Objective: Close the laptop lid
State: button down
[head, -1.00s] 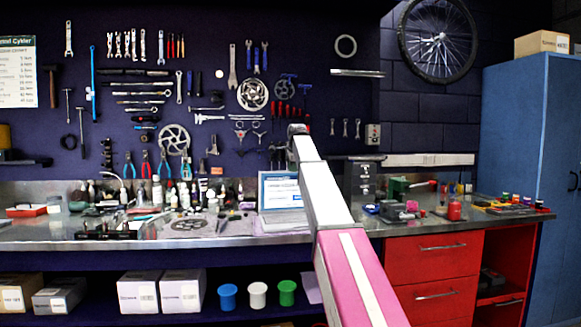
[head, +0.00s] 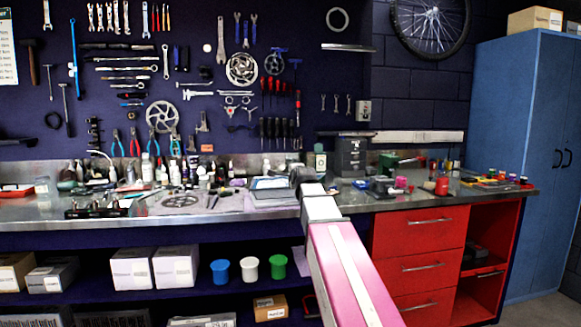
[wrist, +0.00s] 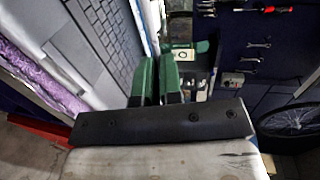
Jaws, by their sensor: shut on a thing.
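The laptop (head: 268,190) sits on the metal bench in the head view, left of my arm's end. Its lid (head: 270,183) is tilted low, with the pale screen strongly foreshortened, and is not flat. In the wrist view the keyboard (wrist: 88,45) of the laptop fills the upper left. My gripper (wrist: 158,75) shows there with green fingers close together at the laptop's right side. It is shut on the lid edge, though the contact itself is mostly hidden by the fingers. In the head view my arm covers the fingers.
A dark grey box (head: 351,157) stands to the right of the laptop. Bottles and tools crowd the bench to the left. A red drawer cabinet (head: 418,240) is below on the right. Some bare bench shows in front of the laptop.

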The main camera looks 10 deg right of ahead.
jog(key=shift+t, duration=0.6)
jog(key=f, duration=0.1)
jog(key=s+f, duration=0.1)
jog(key=f, duration=0.2)
jog(key=shift+s, duration=0.3)
jog(key=shift+s+f, duration=0.2)
jog(key=shift+f, duration=0.85)
jog(key=shift+s+f, duration=0.2)
jog(key=shift+f, duration=0.85)
jog(key=c, duration=1.3)
grip_release()
jog(key=s, duration=0.7)
jog(key=s+r, duration=0.1)
jog(key=s, duration=0.2)
jog(key=shift+s+d, duration=0.35)
jog(key=shift+s, duration=0.05)
